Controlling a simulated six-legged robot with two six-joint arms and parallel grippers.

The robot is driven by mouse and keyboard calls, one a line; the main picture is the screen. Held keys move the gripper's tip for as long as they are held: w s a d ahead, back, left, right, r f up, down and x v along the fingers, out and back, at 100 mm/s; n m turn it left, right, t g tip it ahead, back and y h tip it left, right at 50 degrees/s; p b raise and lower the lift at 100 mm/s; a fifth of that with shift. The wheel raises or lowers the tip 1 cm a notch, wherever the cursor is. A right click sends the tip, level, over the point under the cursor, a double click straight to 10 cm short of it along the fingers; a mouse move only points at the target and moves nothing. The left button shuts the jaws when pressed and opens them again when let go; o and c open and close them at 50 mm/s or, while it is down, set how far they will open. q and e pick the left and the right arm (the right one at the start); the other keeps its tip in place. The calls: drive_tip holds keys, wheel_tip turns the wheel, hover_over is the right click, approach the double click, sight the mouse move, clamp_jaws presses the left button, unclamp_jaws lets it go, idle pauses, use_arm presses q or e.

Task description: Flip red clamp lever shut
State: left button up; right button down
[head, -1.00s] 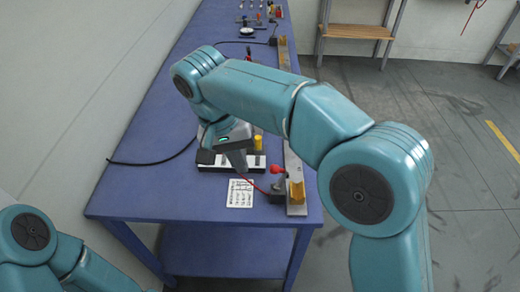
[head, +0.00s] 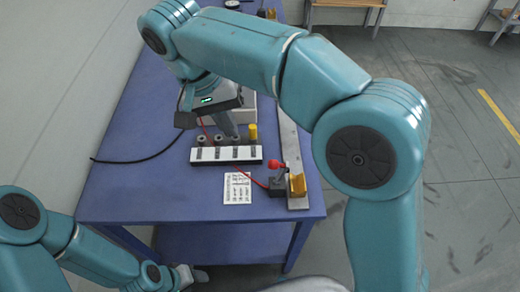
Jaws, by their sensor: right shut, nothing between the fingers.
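The red clamp lever (head: 279,165) stands up from a small dark clamp base (head: 277,188) near the front right of the blue table. A gold block (head: 297,184) sits right beside it on a long metal rail (head: 292,148). My right gripper (head: 230,130) is shut and empty. It points down over the back of a white and black block, left of and behind the lever and apart from it. My left arm comes in at the lower left; its gripper (head: 190,277) is small and partly seen at the bottom edge, low in front of the table.
A printed card (head: 237,188) lies in front, with a red wire running to the clamp base. A black cable (head: 130,161) lies at left. The table's front left is clear.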

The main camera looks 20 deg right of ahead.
drive_tip(key=s+d+f, duration=0.2)
drive_tip(key=d+f, duration=0.4)
drive_tip(key=f, duration=0.4)
drive_tip(key=shift+f, duration=0.35)
idle(0.3)
